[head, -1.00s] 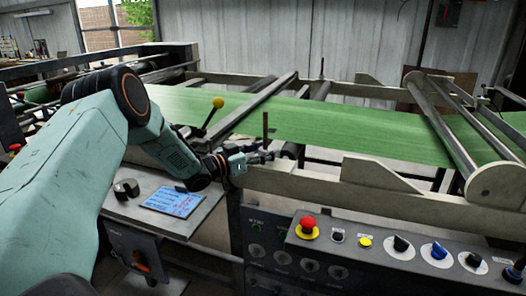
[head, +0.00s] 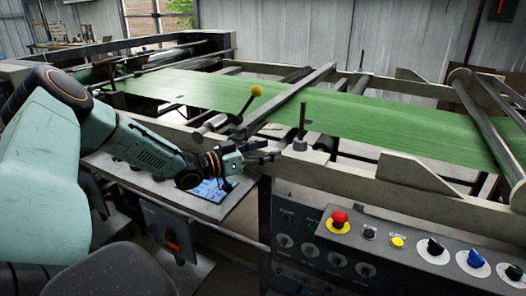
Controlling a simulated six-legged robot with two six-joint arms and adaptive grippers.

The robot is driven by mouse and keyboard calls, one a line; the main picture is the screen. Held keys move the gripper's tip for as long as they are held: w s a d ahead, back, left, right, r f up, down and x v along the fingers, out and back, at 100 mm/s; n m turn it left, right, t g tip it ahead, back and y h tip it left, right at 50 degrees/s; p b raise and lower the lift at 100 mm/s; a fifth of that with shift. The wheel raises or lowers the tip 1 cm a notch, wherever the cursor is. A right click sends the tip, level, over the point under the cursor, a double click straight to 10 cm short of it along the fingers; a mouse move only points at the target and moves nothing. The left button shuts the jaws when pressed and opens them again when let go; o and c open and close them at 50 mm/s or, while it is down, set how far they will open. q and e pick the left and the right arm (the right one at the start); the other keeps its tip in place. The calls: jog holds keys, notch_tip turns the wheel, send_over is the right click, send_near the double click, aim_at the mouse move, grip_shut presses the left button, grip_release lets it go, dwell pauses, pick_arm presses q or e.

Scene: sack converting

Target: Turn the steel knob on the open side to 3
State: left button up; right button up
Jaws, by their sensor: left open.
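I cannot pick out for certain a steel knob marked with numbers. Round grey dials (head: 285,241) sit on the front face of the control panel at lower right, their markings too small to read. A dark upright post on a round grey base (head: 300,146) stands on the near rail. My left gripper (head: 273,151) is open and empty, just left of this post, its fingers pointing right; I see no contact with the post. The dark cylinder on the side shelf is not visible now, probably behind my left arm. My right gripper is not in view.
The panel top carries a red mushroom button (head: 339,217), a yellow button (head: 397,242), a black rotary knob (head: 433,248) and a blue one (head: 474,260). A yellow-ball lever (head: 257,91) rises beyond my gripper. Green web (head: 390,133) runs across the machine. A blue card (head: 212,189) lies on the shelf (head: 225,213).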

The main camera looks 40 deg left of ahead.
pick_arm(q)
jog(key=shift+s, duration=0.35)
jog(key=shift+a, duration=0.1)
dwell(0.5)
